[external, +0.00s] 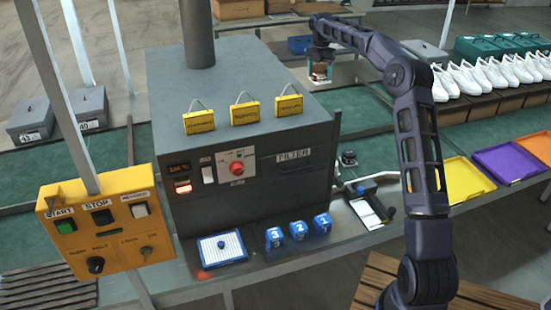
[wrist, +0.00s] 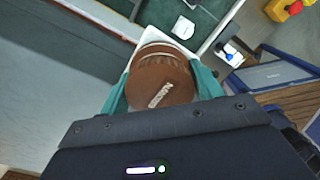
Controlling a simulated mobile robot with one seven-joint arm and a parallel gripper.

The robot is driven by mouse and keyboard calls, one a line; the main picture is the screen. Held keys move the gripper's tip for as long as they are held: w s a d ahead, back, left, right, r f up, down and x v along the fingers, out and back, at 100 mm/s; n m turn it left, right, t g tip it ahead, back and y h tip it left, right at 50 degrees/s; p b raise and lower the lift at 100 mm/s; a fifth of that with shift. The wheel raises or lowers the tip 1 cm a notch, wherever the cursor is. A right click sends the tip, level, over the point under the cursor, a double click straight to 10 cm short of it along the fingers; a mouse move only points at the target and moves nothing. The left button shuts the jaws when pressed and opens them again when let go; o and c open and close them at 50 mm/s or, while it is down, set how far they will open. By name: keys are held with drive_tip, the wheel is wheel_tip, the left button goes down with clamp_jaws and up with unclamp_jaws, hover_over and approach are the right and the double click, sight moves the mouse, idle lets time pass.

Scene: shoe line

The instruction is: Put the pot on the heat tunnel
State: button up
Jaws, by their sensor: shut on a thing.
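The pot is a round brown jar with a ribbed rim and a pale label on its lid (wrist: 160,76). It sits between the teal fingers of my gripper (wrist: 160,88) in the wrist view. In the external view my gripper (external: 320,57) is shut on the pot (external: 319,72), partly hiding it, beyond the back right of the heat tunnel. The heat tunnel (external: 255,85) is the large dark grey box with a chimney. Its flat top carries three yellow tags along the front edge. Whether the pot touches anything below is unclear.
A blue crate (external: 299,45) stands close behind my gripper. White shoes (external: 480,78) line the right side on brown boxes. Yellow (external: 460,180) and purple (external: 497,162) trays lie at right. A yellow control box (external: 105,225) hangs at front left. The tunnel top behind the tags looks clear.

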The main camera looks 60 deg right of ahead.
drive_tip(key=w+a+r, duration=0.9)
drive_tip(key=a+r, duration=0.1)
drive_tip(key=a, duration=0.1)
wheel_tip(320, 180, up, 9)
hover_over(264, 101)
drive_tip(key=f, duration=1.9)
drive_tip(key=shift+d+f, duration=0.2)
drive_tip(key=shift+f, duration=0.15)
drive_tip(key=shift+f, duration=0.1)
drive_tip(key=o, duration=1.5)
drive_tip(key=shift+o, duration=0.2)
